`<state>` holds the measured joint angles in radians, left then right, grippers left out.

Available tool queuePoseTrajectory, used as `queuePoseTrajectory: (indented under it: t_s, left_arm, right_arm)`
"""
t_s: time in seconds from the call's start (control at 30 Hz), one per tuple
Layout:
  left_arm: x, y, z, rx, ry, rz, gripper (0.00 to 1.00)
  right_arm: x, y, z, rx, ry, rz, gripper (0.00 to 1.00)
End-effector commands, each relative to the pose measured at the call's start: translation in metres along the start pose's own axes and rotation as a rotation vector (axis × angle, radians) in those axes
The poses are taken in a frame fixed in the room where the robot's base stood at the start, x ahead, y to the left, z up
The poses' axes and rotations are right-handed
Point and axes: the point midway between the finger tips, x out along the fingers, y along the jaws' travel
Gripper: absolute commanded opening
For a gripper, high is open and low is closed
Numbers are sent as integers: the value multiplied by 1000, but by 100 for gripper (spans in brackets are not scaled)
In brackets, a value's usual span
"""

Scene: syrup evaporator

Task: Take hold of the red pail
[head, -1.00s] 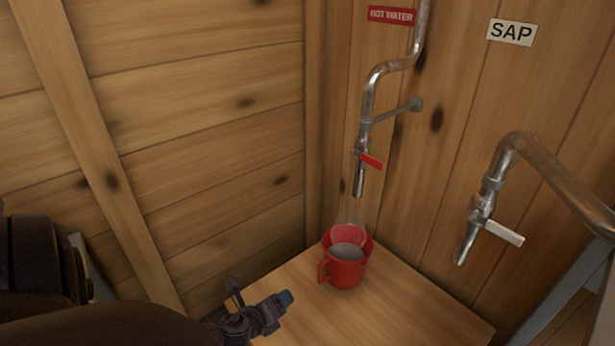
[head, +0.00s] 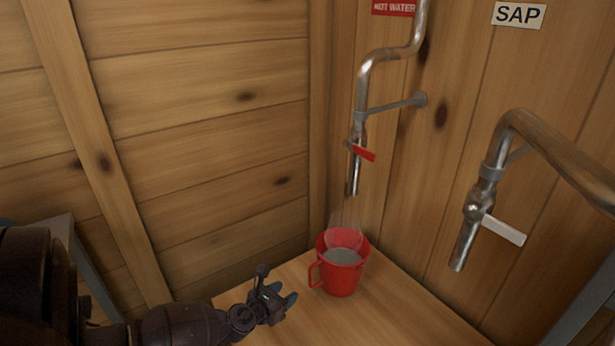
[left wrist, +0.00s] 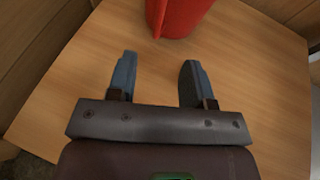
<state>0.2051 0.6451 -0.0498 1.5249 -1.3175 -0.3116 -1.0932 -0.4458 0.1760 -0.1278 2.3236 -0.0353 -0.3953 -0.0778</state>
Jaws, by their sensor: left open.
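The red pail (head: 343,279) stands upright on a wooden shelf in the corner, below the hot water tap. It holds a greyish liquid, and faint steam rises from it. Its handle (head: 314,273) points left, toward my left gripper. My left gripper (head: 282,296) is open and empty, just left of the pail and apart from it. In the left wrist view the two blue-grey fingers of the gripper (left wrist: 157,75) are spread above the shelf. The lower part of the pail (left wrist: 176,16) shows beyond them at the top edge. My right gripper is not in view.
The wooden shelf (head: 400,322) is otherwise clear. The hot water pipe (head: 354,165) with a red lever hangs above the pail. The sap pipe (head: 467,235) with a white lever hangs to the right. Plank walls close the left and back.

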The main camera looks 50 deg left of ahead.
Motion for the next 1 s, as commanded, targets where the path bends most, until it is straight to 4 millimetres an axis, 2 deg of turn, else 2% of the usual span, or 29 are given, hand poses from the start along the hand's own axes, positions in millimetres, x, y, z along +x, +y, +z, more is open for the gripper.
queuePoseTrajectory:
  t_s: [0.07,0.3,0.7,1.0]
  left_arm:
    - [10,0,-4,1,5,0,47]
    - [39,0,-4,1,6,0,47]
    - [87,1,-5,1,6,1,47]
    - [118,0,-4,-1,5,0,47]
  right_arm:
    - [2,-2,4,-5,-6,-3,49]
    - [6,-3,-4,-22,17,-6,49]
    - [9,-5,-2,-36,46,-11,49]
    - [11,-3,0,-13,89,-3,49]
